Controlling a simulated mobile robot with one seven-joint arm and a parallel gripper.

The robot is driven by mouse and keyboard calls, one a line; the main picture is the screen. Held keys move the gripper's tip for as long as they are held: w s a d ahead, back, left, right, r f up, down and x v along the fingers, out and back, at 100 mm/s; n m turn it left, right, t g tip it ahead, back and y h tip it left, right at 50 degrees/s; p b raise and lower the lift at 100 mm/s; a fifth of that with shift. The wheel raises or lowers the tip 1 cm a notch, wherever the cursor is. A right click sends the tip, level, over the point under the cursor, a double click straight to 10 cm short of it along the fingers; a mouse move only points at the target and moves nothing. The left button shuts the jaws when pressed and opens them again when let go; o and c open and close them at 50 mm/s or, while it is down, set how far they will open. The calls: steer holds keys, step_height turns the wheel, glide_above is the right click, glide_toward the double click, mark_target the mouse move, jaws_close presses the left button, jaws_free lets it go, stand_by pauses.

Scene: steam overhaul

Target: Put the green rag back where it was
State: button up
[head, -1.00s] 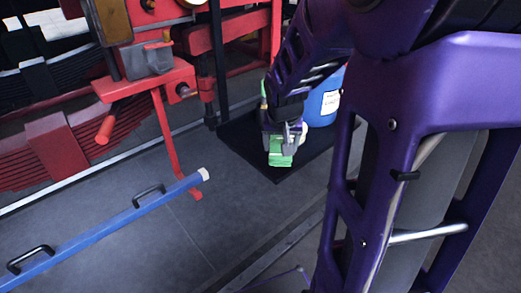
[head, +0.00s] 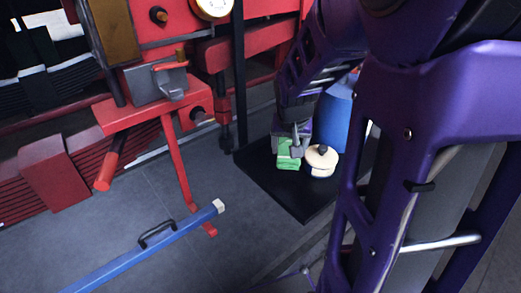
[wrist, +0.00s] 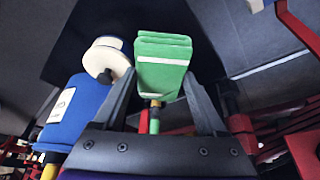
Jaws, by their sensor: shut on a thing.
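The green rag (head: 288,153) is a folded pad. My gripper (head: 293,135) is shut on it and holds it above or at the black mat (head: 298,203); I cannot tell whether the rag touches the mat. In the wrist view the green rag (wrist: 162,62) sits between the two dark fingers of my gripper (wrist: 158,95). The part of the rag nearest the palm is partly hidden by the fingers.
A cream spool-shaped thing (head: 321,160) stands on the mat right of the rag. A blue container (head: 336,118) stands behind it. Bare grey floor is in front.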

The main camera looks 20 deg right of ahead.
steer(key=shift+w+f, duration=0.1)
steer(key=shift+w, duration=0.2)
step_height(320, 180, down, 6)
steer(key=shift+f+b, duration=0.4)
steer(key=shift+f, duration=1.45)
steer(key=shift+f, duration=0.2)
steer(key=o, duration=1.1)
steer(key=shift+r, duration=0.1)
steer(key=shift+r, duration=0.1)
